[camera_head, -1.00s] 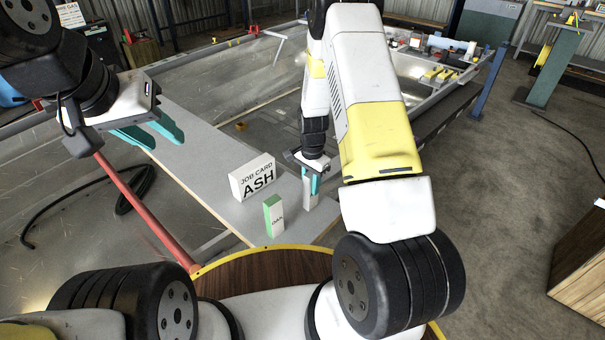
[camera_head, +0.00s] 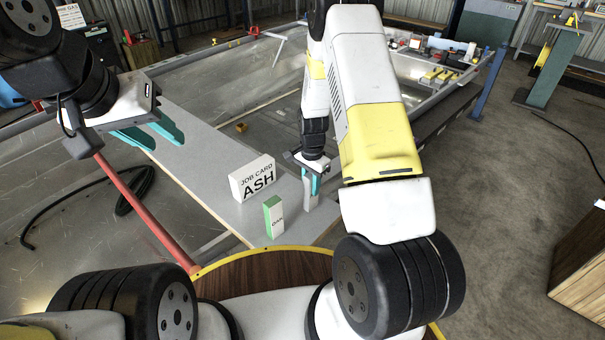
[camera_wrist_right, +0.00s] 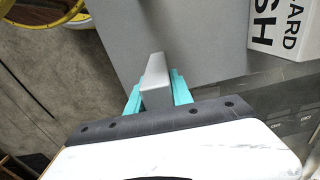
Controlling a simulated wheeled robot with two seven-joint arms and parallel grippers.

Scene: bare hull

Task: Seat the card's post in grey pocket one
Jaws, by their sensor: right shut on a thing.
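A white block card (camera_head: 252,179) reading "JOB CARD ASH" stands on a grey board in the head view; part of it shows in the right wrist view (camera_wrist_right: 288,28). A green-and-white block (camera_head: 273,216) with small lettering stands nearer. My right gripper (camera_head: 311,184) is shut on a plain grey post-like block (camera_wrist_right: 156,84), right of the card. In the head view the block's lower end is close to the board; I cannot tell whether it touches. My left gripper (camera_head: 147,135) is open and empty above the board's far left part. I cannot make out a grey pocket.
The grey board (camera_head: 205,165) runs from far left to near middle, with free room left of the card. A red bar (camera_head: 140,210) slants along its left side. A small orange block (camera_head: 240,127) lies on the hull floor beyond. A wooden round surface (camera_head: 270,265) is nearest.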

